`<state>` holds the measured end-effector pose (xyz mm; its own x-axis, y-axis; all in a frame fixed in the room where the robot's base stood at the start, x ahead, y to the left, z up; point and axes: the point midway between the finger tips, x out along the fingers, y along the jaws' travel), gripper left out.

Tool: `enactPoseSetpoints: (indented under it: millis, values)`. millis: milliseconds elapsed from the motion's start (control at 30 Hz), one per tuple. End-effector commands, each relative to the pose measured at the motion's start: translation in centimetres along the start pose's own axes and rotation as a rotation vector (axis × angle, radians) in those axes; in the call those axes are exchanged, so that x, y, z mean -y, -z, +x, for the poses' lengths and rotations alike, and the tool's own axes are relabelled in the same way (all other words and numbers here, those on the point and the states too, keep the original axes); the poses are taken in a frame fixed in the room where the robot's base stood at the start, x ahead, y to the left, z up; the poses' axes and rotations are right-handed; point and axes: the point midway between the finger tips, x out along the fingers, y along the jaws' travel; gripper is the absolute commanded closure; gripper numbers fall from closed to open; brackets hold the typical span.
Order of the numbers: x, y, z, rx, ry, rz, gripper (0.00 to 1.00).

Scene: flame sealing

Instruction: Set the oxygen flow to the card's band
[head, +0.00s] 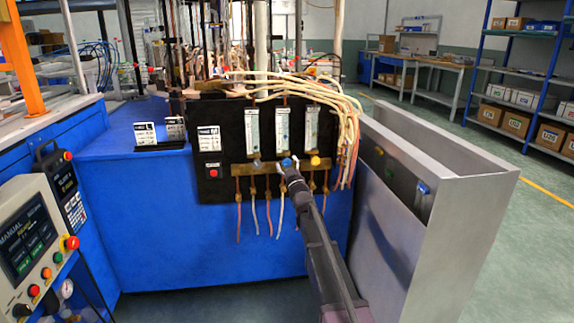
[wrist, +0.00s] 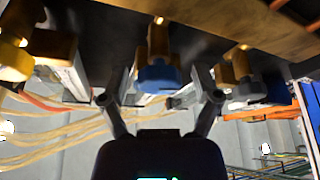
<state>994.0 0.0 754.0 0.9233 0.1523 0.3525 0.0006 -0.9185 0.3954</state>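A black panel (head: 231,110) carries three upright flow tubes, the middle one (head: 283,128) above a blue knob (head: 286,162). My gripper (head: 289,168) is at the blue knob. In the wrist view, my gripper (wrist: 160,98) is open, one finger on each side of the blue knob (wrist: 157,76), with gaps showing.
A red button (head: 213,171) sits below the card. Pale hoses (head: 345,110) bunch at the panel's right, and thin tubes hang below the brass bar (head: 242,171). A steel-walled enclosure (head: 400,205) stands close to the right of my arm. Two small cards (head: 145,134) stand left of the panel.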

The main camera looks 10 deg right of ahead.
Motion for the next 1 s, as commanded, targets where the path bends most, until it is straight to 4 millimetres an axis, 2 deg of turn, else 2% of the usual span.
enactPoseSetpoints:
  millis: [567,1000]
  values:
    - [-0.01,-0.01,-0.15,0.001,-0.011,0.024,0.15]
    - [0.09,0.02,-0.14,0.001,-0.077,0.187,0.15]
